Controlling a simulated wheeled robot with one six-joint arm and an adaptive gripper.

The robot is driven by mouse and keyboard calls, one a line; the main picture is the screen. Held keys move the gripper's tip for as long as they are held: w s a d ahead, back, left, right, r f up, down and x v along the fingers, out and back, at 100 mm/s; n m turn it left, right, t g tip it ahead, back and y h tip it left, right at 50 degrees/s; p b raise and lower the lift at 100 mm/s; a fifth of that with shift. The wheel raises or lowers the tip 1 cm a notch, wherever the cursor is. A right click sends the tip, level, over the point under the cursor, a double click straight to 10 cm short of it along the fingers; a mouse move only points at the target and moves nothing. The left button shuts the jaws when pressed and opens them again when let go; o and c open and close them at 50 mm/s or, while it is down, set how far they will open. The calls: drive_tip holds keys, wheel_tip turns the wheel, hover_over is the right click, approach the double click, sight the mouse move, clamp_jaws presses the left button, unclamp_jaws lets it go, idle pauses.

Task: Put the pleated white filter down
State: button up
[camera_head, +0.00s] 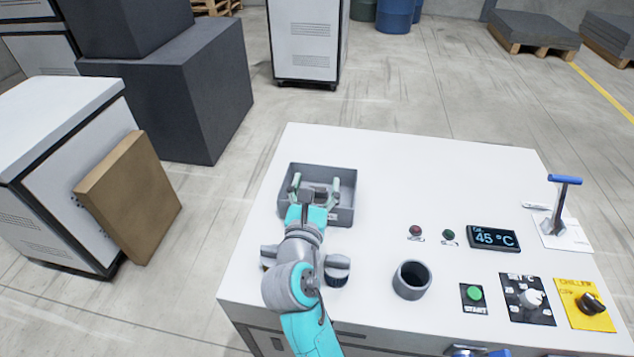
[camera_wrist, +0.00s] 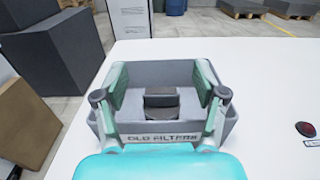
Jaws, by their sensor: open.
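My gripper (camera_head: 316,187) is over the grey bin (camera_head: 346,212), with its fingers spread apart. In the wrist view, my gripper (camera_wrist: 160,88) has one finger towards each side of the bin (camera_wrist: 222,128), which is lettered OLD FILTERS. A dark grey block on a rounded base (camera_wrist: 161,101) shows between the fingers; I cannot tell whether it lies in the bin or is part of my gripper. No white pleated surface can be made out in either view, so I cannot tell where the filter is. My gripper and arm hide the near part of the bin in the head view.
The bin stands on a white bench top (camera_head: 420,170). To its right are a grey round cup (camera_head: 412,281), a temperature display (camera_head: 493,238), a green start button (camera_head: 474,294), knobs and a blue-handled lever (camera_head: 565,181). The far bench top is clear.

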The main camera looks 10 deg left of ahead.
drive_tip(key=s, duration=1)
drive_tip(key=shift+s+a, duration=0.2)
